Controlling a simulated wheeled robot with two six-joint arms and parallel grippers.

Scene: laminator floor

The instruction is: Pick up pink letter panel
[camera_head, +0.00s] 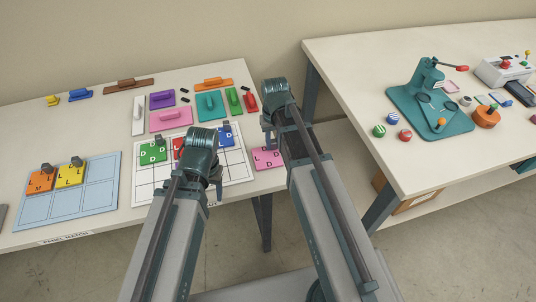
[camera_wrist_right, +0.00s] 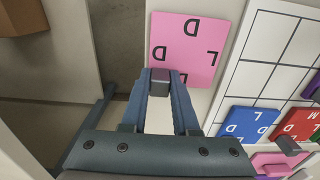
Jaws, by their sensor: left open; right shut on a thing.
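The pink letter panel (camera_head: 266,159) is square with dark letters, at the right edge of the left table, beside the white grid board. In the right wrist view the panel (camera_wrist_right: 187,45) shows letters D and L. My right gripper (camera_wrist_right: 160,78) is shut on the dark knob on the panel. In the head view my right gripper (camera_head: 268,140) is above the panel's upper part, partly hidden by its own arm. I cannot tell if the panel is clear of the table. My left gripper (camera_head: 214,188) is open above the grid board's lower part, its fingers partly hidden.
The white grid board (camera_head: 236,165) holds green (camera_head: 153,152), red (camera_head: 178,148) and blue (camera_head: 226,136) letter panels. A blue tray (camera_head: 100,198) holds orange and yellow panels. Coloured handled blocks lie behind. A gap separates this table from the right table (camera_head: 365,90).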

